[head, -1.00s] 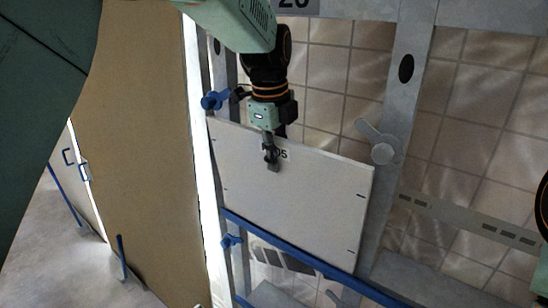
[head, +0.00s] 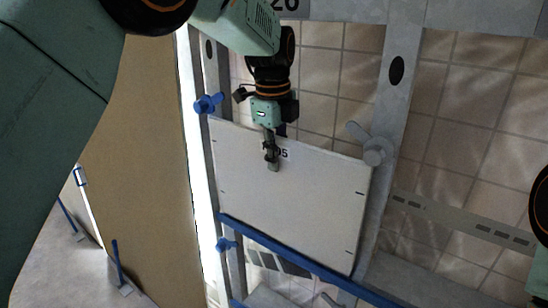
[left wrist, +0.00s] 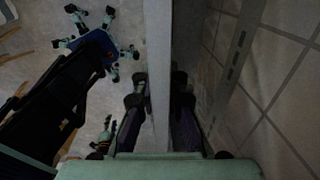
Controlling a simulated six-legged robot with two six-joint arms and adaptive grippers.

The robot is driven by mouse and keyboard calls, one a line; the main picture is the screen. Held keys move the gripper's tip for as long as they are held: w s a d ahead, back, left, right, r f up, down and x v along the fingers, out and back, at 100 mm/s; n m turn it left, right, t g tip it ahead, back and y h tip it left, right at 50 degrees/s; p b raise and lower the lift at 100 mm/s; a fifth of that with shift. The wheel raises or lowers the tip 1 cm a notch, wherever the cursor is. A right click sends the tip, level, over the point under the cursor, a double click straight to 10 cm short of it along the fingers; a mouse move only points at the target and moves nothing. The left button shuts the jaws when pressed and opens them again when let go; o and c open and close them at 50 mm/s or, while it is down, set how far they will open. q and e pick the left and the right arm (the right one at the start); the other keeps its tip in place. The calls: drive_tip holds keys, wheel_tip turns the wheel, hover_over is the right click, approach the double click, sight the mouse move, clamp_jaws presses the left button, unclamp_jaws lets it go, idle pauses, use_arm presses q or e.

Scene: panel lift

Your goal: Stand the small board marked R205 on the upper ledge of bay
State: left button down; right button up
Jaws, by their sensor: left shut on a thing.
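The small white board (head: 290,205) stands nearly upright in the bay in the head view. My left gripper (head: 272,160) is shut on the board's top edge, a finger in front. In the left wrist view the board (left wrist: 158,65) shows edge-on between the fingers (left wrist: 160,100). The blue ledge (head: 300,262) runs along the board's lower edge. I cannot tell whether the board touches it. My right gripper is not in view.
Blue clamps (head: 208,103) (head: 226,244) sit on the left post, and a grey clamp (head: 374,150) on the right post (head: 397,90) close to the board's right edge. A large brown panel (head: 145,150) stands at left. A tiled wall (head: 460,120) is behind.

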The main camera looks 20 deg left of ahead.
use_arm(q)
drive_tip(key=shift+w+r, duration=0.2)
drive_tip(key=shift+w, duration=0.15)
drive_tip(key=shift+w+d+g, duration=0.2)
drive_tip(key=shift+w+g, duration=0.1)
drive_tip(key=shift+w, duration=0.05)
drive_tip(key=shift+w, duration=0.1)
idle(0.7)
drive_tip(key=shift+a+f, duration=0.1)
drive_tip(key=shift+f, duration=0.05)
drive_tip(key=shift+f, duration=0.7)
idle(1.2)
drive_tip(key=shift+f, duration=0.3)
drive_tip(key=shift+f, duration=0.15)
idle(1.0)
idle(0.4)
idle(0.9)
